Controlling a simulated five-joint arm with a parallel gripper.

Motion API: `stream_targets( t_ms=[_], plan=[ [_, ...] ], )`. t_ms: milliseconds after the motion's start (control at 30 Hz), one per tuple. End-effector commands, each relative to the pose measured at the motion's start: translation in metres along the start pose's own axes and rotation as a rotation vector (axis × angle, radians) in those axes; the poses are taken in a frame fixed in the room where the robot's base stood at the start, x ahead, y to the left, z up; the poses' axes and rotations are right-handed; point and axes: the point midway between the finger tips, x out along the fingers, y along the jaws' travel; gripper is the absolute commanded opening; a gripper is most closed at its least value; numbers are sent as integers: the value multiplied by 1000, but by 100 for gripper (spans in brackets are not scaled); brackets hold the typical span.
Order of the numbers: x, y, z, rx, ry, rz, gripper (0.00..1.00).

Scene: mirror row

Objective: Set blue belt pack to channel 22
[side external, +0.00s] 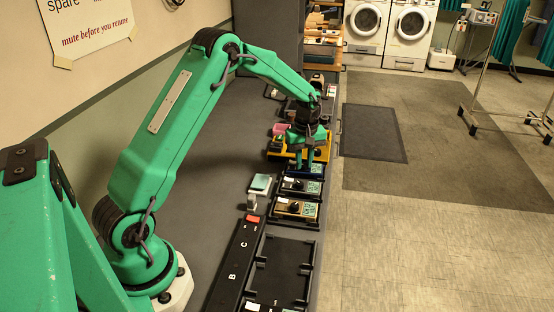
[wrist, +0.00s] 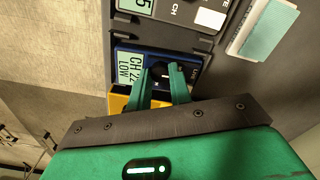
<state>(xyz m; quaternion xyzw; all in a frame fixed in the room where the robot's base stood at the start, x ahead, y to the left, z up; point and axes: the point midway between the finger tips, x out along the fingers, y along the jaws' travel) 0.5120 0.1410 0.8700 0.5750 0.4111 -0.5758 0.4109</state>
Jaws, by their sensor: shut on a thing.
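The blue belt pack (wrist: 190,57) lies under my gripper in the wrist view. Its small display (wrist: 132,68) reads "CH 22" and "LOW". My gripper (wrist: 162,75) is shut on the pack's dark knob (wrist: 167,68), which is partly hidden between the green fingers. In the side external view my gripper (side external: 304,163) points down over the blue belt pack (side external: 316,168), the far one of a row, and hides much of it.
A grey pack (side external: 300,186) and a tan pack (side external: 296,208) lie nearer in the row. A yellow holder (side external: 321,153) stands just beyond the blue pack. An empty black tray (side external: 284,269) lies in front.

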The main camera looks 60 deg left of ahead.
Motion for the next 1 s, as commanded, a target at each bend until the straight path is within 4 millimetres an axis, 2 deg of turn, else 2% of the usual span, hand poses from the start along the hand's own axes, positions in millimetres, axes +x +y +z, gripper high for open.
stream_targets(
  t_ms=[100,133,200,233,667,1000],
  plan=[
    [0,0,-1,-2,2,2,0],
    [0,0,-1,-2,2,3,26],
    [0,0,-1,-1,2,2,40],
    [0,0,-1,-1,2,2,43],
    [-6,0,-1,1,1,2,43],
    [-42,0,-1,0,3,4,43]
  ],
)
